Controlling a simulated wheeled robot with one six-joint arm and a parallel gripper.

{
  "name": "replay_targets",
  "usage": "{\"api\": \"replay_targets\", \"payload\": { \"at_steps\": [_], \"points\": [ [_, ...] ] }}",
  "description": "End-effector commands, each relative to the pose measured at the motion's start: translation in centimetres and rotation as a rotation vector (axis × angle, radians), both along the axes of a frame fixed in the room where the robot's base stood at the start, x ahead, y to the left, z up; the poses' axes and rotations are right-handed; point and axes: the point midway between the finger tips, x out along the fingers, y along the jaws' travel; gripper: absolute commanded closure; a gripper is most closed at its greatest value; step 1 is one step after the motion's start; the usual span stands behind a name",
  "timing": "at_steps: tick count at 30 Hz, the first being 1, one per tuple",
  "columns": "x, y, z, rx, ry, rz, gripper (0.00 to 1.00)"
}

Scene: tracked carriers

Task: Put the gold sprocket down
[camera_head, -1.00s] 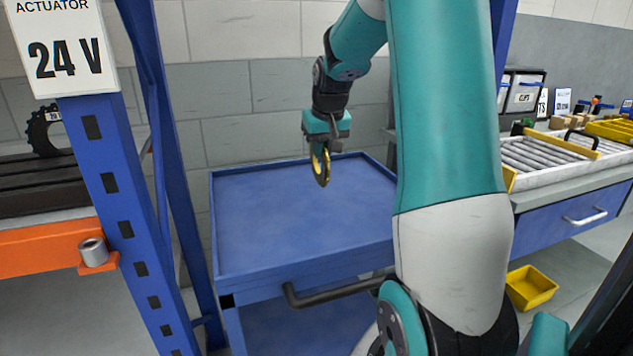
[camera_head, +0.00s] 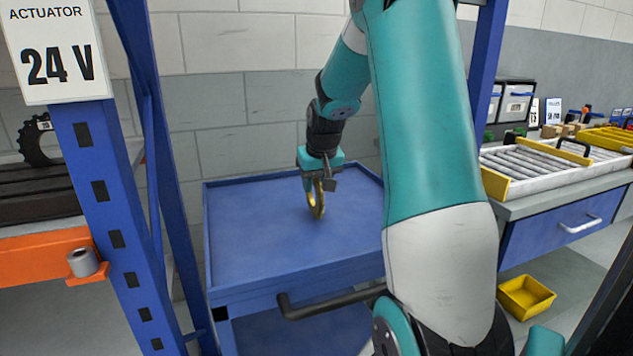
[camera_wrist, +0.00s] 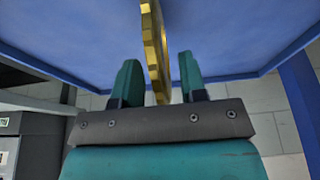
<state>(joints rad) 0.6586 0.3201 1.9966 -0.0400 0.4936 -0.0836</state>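The gold sprocket (camera_head: 318,204) is upright on its edge at the blue cart top (camera_head: 250,225), right of its middle; its lower rim appears to touch the surface. In the wrist view the sprocket (camera_wrist: 155,45) stands edge-on between the two teal fingers. My gripper (camera_head: 320,184) points down over the cart, its fingers on either side of the sprocket's upper part. In the wrist view my gripper (camera_wrist: 160,85) is open, with a visible gap between each finger and the sprocket.
The cart top is otherwise bare, with a raised rim and a dark handle (camera_head: 330,303) in front. At right is a bench with a roller tray (camera_head: 530,165); a yellow bin (camera_head: 525,297) lies below.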

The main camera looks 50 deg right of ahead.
Motion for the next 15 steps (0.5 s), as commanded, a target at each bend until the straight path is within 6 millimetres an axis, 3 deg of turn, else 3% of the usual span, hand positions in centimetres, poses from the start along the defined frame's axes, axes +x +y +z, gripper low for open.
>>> {"api": "replay_targets", "payload": {
  "at_steps": [8,15],
  "points": [
    [0.0,0.0,0.3,-0.001,-0.001,0.0,0.62],
    [-0.8,0.5,3.7,-0.004,-0.005,0.0,0.62]
  ]
}}
